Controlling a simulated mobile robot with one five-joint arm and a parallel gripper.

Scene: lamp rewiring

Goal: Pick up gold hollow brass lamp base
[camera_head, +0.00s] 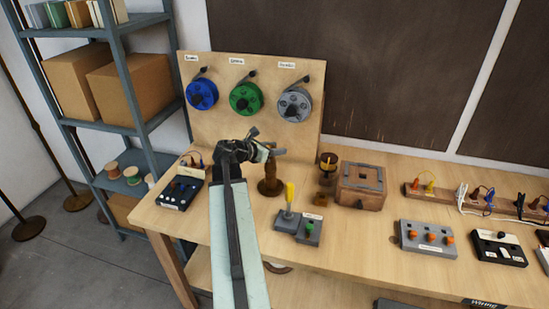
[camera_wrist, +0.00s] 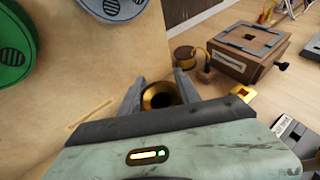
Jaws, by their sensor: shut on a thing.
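The gold hollow brass lamp base (camera_head: 270,184) stands upright on the wooden workbench, in front of the spool board. It has a wide round foot and a narrower stem. In the wrist view its round gold rim with a dark hollow (camera_wrist: 159,96) shows between the two grey fingers. My gripper (camera_head: 272,152) is at the top of the lamp base, shut on it. It also shows in the wrist view (camera_wrist: 158,90). My gripper hides the top of the base in the head view.
A board behind holds blue (camera_head: 202,94), green (camera_head: 246,98) and grey (camera_head: 295,104) spools. A wooden box (camera_head: 361,185) and a small round pot (camera_head: 328,162) stand to the right. A grey switch box with a yellow lever (camera_head: 289,199) is close in front. A black control box (camera_head: 180,191) is left.

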